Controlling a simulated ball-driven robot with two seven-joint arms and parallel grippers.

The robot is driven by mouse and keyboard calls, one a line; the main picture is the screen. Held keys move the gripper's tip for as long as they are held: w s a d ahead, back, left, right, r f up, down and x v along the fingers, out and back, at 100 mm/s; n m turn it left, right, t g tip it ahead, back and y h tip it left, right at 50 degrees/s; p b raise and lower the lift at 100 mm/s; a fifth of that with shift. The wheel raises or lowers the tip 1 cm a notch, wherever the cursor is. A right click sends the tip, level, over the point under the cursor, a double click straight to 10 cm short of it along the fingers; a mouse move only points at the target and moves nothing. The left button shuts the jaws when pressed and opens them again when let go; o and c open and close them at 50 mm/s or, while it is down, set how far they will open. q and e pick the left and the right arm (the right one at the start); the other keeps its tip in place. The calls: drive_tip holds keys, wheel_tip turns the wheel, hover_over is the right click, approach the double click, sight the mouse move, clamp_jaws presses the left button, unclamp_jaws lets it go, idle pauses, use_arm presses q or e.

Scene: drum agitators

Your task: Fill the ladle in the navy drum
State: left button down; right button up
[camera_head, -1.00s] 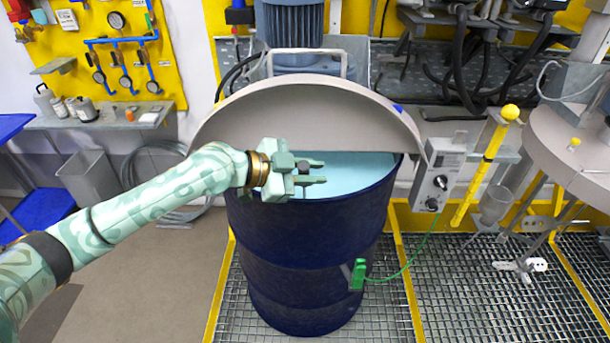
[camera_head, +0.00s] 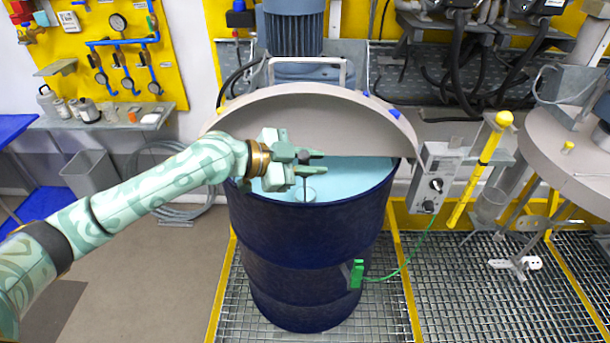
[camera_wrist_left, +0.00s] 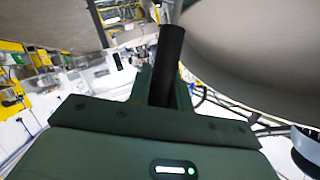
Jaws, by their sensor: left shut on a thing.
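My left gripper (camera_head: 322,162) is shut on the dark handle of the ladle (camera_head: 304,184), above the front part of the navy drum (camera_head: 312,238). The ladle hangs upright with its thin shaft pointing down. Its pale cup shows at the light blue liquid (camera_head: 355,172), near the front rim; I cannot tell whether it is clear of the surface or what is in it. In the left wrist view the dark handle (camera_wrist_left: 167,62) stands up between the fingers. My right gripper is not in view.
A grey half lid (camera_head: 310,122) covers the back of the drum, with a motor (camera_head: 293,30) behind it. A control box (camera_head: 436,180) and a yellow-handled tool (camera_head: 482,172) are at the right. A green clamp (camera_head: 357,273) with a cable is on the drum's front.

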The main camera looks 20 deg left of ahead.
use_arm(q)
wheel_tip(320, 180, up, 10)
drive_tip(key=p, duration=0.8)
drive_tip(key=shift+f, duration=0.1)
idle(0.3)
drive_tip(key=shift+a+f+b, duration=0.2)
drive_tip(key=shift+a+b, duration=0.1)
drive_tip(key=shift+b, duration=0.55)
drive_tip(key=s+a+n+t+h+b, duration=0.1)
drive_tip(key=a+b, duration=0.6)
drive_tip(key=b, duration=0.9)
drive_tip(key=shift+s+a+f+t+h, duration=0.2)
drive_tip(key=shift+s+t+h, duration=0.35)
drive_tip(key=shift+h, duration=0.45)
drive_tip(key=shift+s, duration=0.1)
drive_tip(key=shift+d, duration=0.1)
